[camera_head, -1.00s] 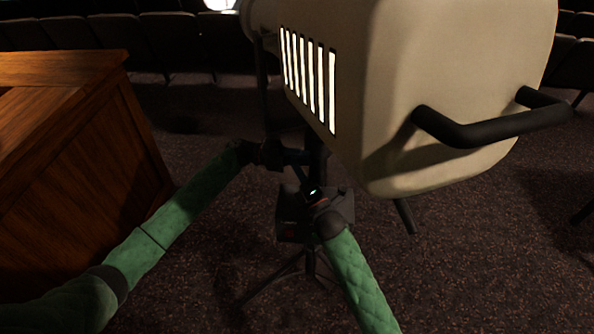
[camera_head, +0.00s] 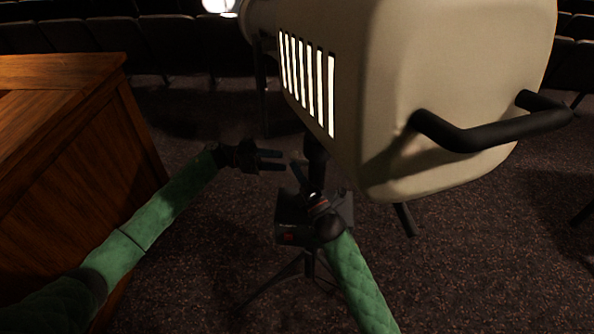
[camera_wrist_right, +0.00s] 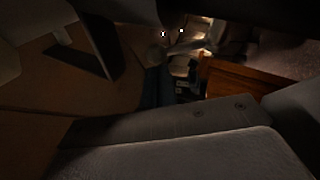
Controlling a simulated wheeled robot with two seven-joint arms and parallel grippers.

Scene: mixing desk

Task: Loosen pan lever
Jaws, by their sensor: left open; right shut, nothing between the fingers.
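A large beige spotlight (camera_head: 455,60) with bright slots in its side and a black handle (camera_head: 490,130) sits on a dark post (camera_head: 316,170). A short black rod (camera_head: 405,218) sticks out beneath it. I cannot tell whether that is the pan lever; no lever is clearly distinguishable at the post. My left gripper (camera_head: 272,160) is open and empty, left of the post, fingers pointing at it with a gap. My right gripper (camera_head: 299,176) is shut, close to the post below the lamp. Whether it touches the post is unclear. The right wrist view is too dark to show a lever.
A black box (camera_head: 288,228) is on the stand below my right wrist, above tripod legs (camera_head: 290,272). A wooden desk (camera_head: 70,170) stands at the left. Rows of dark seats (camera_head: 165,40) line the back. Carpet is open at the right.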

